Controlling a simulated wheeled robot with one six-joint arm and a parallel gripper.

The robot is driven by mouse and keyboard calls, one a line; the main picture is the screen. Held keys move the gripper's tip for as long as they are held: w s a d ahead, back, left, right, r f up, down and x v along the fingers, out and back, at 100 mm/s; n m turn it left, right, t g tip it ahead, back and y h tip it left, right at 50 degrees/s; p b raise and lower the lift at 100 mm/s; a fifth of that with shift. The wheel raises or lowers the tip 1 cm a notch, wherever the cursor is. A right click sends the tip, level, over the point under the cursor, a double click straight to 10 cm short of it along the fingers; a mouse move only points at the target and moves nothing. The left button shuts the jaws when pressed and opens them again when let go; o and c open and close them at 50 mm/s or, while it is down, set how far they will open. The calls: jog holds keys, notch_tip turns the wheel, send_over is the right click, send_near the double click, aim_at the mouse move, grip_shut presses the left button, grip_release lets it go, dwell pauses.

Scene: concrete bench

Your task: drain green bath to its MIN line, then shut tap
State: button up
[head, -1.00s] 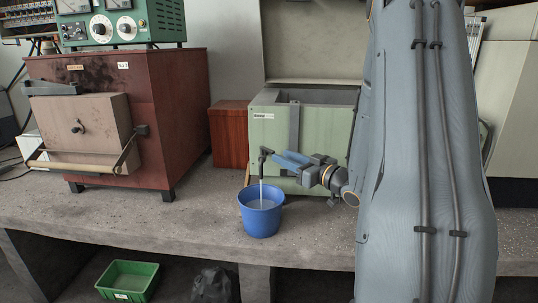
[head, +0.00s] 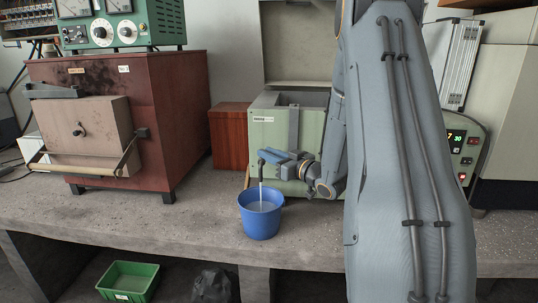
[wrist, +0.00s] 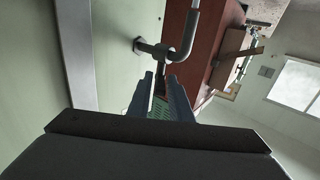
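The pale green bath (head: 268,140) stands on the bench with its lid raised. A grey vertical strip (head: 294,128) runs down its front; no MIN line or liquid level is readable. The tap (head: 262,157) sticks out from the bath's front, and its bent pipe shows in the wrist view (wrist: 187,35). A thin stream falls from it into the blue bucket (head: 260,222), which holds some liquid. My gripper (head: 274,155) is at the tap.
A dark red furnace (head: 178,120) and a reddish-brown box (head: 231,135) stand left of the bath. A device with a lit display (head: 457,138) is at the right behind my arm. A green tub (head: 128,280) sits below the bench. The bench front left of the bucket is clear.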

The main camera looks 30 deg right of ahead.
grip_shut()
jog(key=shift+d+y, duration=0.1)
jog(key=shift+y, duration=0.2)
jog(key=shift+w+d+n+g+y, duration=0.25)
jog(key=shift+n+g+y, duration=0.8)
jog(key=shift+y, duration=0.35)
jog(key=shift+w+d+n+g+y, duration=0.1)
jog(key=shift+d+n+g+y, duration=0.2)
jog(key=shift+n+g+y, duration=0.75)
jog(key=shift+w+d+n+g+y, duration=0.25)
jog(key=shift+n+g+y, duration=0.45)
jog(key=shift+n+y, duration=0.85)
jog(key=shift+y, duration=0.3)
jog(key=shift+o, duration=1.9)
grip_release()
jog(key=shift+s+d, duration=0.1)
